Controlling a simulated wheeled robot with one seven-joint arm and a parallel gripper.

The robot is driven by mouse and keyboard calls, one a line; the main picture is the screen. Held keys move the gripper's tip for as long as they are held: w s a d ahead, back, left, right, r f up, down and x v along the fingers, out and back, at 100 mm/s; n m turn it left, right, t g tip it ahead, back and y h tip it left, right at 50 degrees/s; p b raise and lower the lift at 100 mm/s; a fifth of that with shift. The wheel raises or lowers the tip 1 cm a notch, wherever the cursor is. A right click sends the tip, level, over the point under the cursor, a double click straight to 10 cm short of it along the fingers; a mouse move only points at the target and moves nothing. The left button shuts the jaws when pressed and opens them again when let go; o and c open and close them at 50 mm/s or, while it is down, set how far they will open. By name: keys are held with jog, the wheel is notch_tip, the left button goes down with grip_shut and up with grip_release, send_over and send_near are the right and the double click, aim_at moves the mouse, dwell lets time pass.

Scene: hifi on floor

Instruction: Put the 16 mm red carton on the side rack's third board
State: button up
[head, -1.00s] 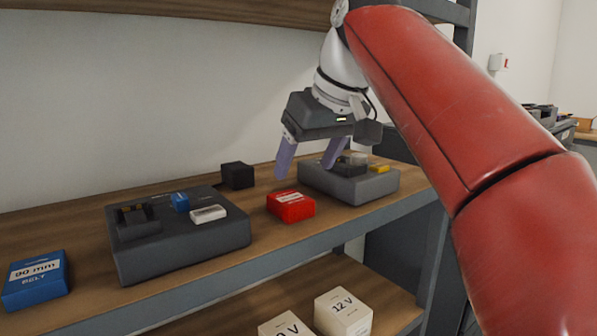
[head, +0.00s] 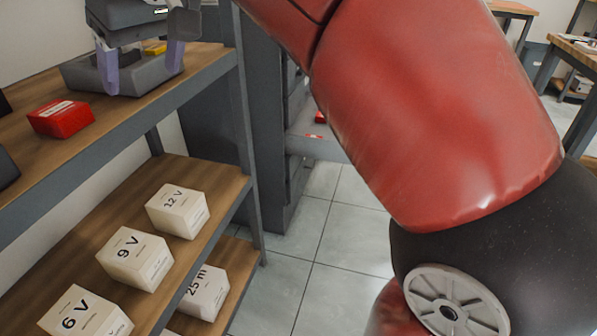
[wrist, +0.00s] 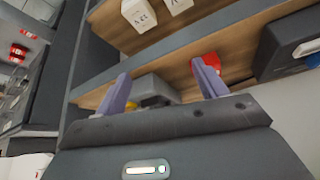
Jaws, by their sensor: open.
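A red carton (head: 61,118) with a white label lies on the upper wooden board at the left of the head view. Its size text is too small to read. It also shows in the wrist view (wrist: 211,60), partly behind a finger. My gripper (head: 140,68) is open and empty, with lavender fingers, beyond the carton and in front of the grey bin (head: 137,79). In the wrist view my gripper (wrist: 161,92) has its fingers wide apart, with the carton near the right finger. I cannot tell which rack is the side rack.
White boxes marked 12 V (head: 178,211), 9 V (head: 136,258) and 6 V (head: 84,313) stand on the board below. A 25 m box (head: 204,292) sits lower still. A dark rack post (head: 246,130) stands at the right end. Tiled floor (head: 330,240) lies open beyond.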

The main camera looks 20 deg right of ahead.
jog(key=s+d+f+m+h, duration=0.1)
jog(key=s+d+f+m, duration=0.1)
jog(key=s+d+f, duration=0.3)
jog(key=s+d+f+m+h, duration=0.1)
jog(key=s+d+f, duration=0.4)
jog(key=f, duration=0.8)
jog(key=s+d+f+m+h, duration=0.1)
jog(key=s+d+f+m, duration=0.2)
jog(key=f, duration=0.6)
jog(key=shift+s+d+f+t, duration=0.4)
jog(key=shift+s+d, duration=0.55)
jog(key=shift+d, duration=0.1)
